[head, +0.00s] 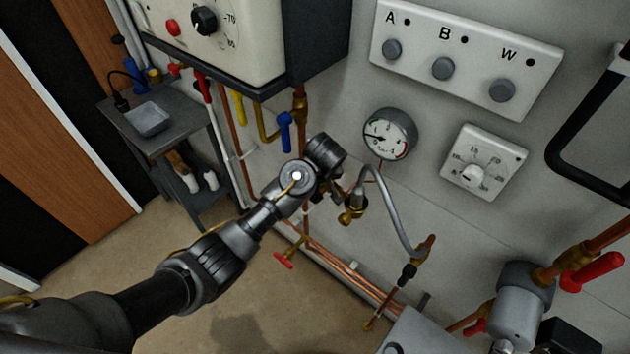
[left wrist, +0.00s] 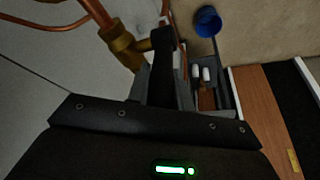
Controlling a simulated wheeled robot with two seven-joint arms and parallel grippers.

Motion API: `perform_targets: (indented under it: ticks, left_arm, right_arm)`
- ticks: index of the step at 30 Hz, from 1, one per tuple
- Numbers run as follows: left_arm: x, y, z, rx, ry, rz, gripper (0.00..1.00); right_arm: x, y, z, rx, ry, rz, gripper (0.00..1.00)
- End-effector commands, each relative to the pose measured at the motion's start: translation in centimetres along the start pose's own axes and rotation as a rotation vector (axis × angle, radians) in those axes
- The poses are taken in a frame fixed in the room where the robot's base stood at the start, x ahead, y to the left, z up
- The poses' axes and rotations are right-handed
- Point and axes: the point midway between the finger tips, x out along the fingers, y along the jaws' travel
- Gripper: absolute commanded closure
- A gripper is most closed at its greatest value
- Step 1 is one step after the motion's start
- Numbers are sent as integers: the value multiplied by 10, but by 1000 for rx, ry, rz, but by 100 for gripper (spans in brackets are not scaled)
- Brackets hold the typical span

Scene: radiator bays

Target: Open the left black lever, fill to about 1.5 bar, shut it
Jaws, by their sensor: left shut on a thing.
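My left gripper (head: 341,189) is at the left end of the grey filling hose (head: 388,205), by a brass valve (head: 351,214). In the left wrist view the gripper (left wrist: 163,92) is shut on a black lever (left wrist: 164,66), which joins a brass valve body (left wrist: 122,45) on a copper pipe. The lever is mostly hidden in the head view, so its angle to the pipe is unclear there. The round pressure gauge (head: 390,134) is above right of the gripper; its needle points left, with figures too small to read. My right gripper is out of view.
Another black handle (head: 408,272) is at the hose's right end. A blue-handled valve (head: 285,132) hangs under the boiler (head: 215,40), left of my gripper. A red handle (head: 284,261) sits low.

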Motion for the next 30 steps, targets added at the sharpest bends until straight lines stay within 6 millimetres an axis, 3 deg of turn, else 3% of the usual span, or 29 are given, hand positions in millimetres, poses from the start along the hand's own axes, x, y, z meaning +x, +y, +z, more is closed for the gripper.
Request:
perform_targets:
  ticks: [8, 21, 30]
  left_arm:
    - [0, 0, -1, -4, -12, 7, 100]
    - [7, -8, -11, -53, -197, 123, 100]
    - [7, -8, -12, -53, -204, 130, 100]
  right_arm:
    - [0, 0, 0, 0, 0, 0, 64]
    - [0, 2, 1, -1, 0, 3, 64]
    - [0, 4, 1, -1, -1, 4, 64]
